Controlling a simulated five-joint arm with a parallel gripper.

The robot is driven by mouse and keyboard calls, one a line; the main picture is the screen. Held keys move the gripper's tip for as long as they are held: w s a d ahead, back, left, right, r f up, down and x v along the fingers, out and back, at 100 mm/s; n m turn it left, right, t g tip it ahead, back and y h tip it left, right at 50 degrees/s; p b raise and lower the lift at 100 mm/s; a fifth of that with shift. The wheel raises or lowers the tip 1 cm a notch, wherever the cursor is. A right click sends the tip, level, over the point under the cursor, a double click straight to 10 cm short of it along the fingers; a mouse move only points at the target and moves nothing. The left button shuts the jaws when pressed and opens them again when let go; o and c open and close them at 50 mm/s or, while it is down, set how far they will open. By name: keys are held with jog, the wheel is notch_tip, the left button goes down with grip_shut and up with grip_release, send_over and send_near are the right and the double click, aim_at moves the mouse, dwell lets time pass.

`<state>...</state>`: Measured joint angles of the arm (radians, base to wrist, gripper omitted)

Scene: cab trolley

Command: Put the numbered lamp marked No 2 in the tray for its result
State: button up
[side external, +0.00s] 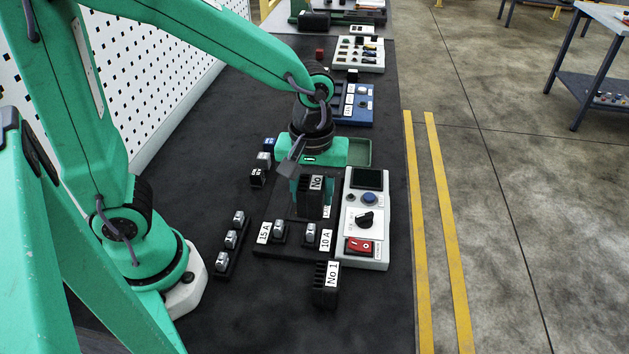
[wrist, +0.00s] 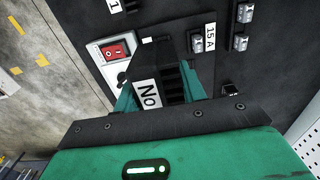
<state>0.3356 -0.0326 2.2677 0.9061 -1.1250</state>
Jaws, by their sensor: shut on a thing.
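My gripper (side external: 311,187) is shut on a black ribbed block (side external: 313,205) with a white label reading "No". The number on it is hidden in both views. In the wrist view the block (wrist: 148,92) sits between the green fingers. It is over or at the black plate beside the grey switch box; I cannot tell if it touches. A similar block marked No 1 (side external: 326,285) stands on the mat near the plate's front edge. A green tray (side external: 359,152) is partly hidden behind my gripper.
The grey box (side external: 375,255) has a red rocker switch (side external: 360,246) and knob. The black plate (side external: 290,246) bears metal parts labelled 15 A and 10 A. More small parts (side external: 230,240) stand left. A blue unit (side external: 360,104) and white parts board (side external: 358,55) lie behind.

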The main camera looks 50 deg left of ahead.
jog(key=w+a, duration=0.3)
jog(key=w, duration=0.8)
jog(key=w+a+f, duration=0.1)
jog(key=w+a, duration=0.3)
jog(key=w, duration=0.6)
jog(key=shift+w+a, duration=0.25)
jog(key=shift+w, duration=0.15)
jog(key=w+a+f, duration=0.1)
jog(key=a+f, duration=0.1)
jog(key=a, duration=0.1)
jog(key=w+a+f, duration=0.2)
jog(key=a, duration=0.2)
jog(key=w+a+f, duration=0.1)
jog(key=a+f, duration=0.2)
jog(key=shift+w+a, duration=0.25)
jog(key=shift+a, duration=0.1)
jog(key=shift+f, duration=2)
jog(key=shift+f, duration=0.15)
